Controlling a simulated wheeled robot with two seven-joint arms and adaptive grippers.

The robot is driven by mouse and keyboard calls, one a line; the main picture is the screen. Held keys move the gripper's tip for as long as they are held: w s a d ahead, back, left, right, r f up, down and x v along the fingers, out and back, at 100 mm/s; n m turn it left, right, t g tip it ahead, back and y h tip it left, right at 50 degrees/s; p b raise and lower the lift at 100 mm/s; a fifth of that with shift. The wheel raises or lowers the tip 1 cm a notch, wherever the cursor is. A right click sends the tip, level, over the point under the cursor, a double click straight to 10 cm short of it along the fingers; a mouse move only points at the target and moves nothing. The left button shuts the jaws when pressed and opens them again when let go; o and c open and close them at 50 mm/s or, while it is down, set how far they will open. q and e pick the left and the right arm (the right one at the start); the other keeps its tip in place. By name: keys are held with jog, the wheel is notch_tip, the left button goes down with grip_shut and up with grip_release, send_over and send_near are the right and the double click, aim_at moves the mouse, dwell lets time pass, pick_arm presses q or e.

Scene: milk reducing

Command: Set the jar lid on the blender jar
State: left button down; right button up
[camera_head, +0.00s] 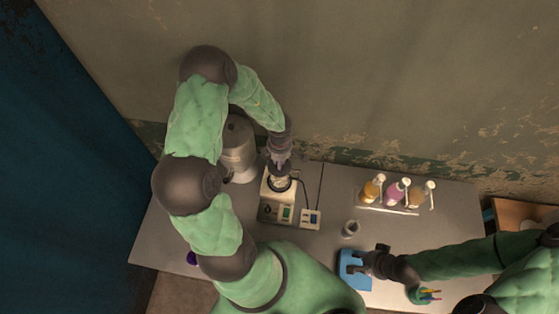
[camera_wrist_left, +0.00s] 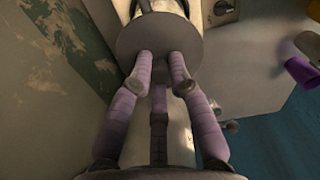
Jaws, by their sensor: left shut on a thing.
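A round grey jar lid (camera_wrist_left: 160,40) is in front of my left gripper (camera_wrist_left: 161,68) in the left wrist view. My purple-padded fingers are shut on its middle. In the head view my left gripper (camera_head: 280,158) points down over the blender, with a dark round rim (camera_head: 280,184) just below it. The blender's pale base (camera_head: 272,209) stands on the table below. The lid and gripper hide most of the blender jar, and I cannot tell whether the lid touches it. My right gripper (camera_head: 366,263) is at a blue block; its fingers are too small to judge.
A grey metal canister (camera_head: 238,148) stands close left of the blender. A small box (camera_head: 310,219) with a cable and a small cup (camera_head: 350,229) are to the right. Several bottles (camera_head: 396,192) stand in a rack further right. The blue block (camera_head: 354,270) is at the front.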

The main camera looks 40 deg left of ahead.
dwell(0.4)
pick_arm(q)
jog(key=c, duration=0.6)
grip_release()
notch_tip(320, 180, up, 2)
jog(key=p, duration=0.3)
jog(key=shift+r, duration=0.2)
jog(key=shift+r+p, duration=0.55)
jog(key=shift+r, duration=1.25)
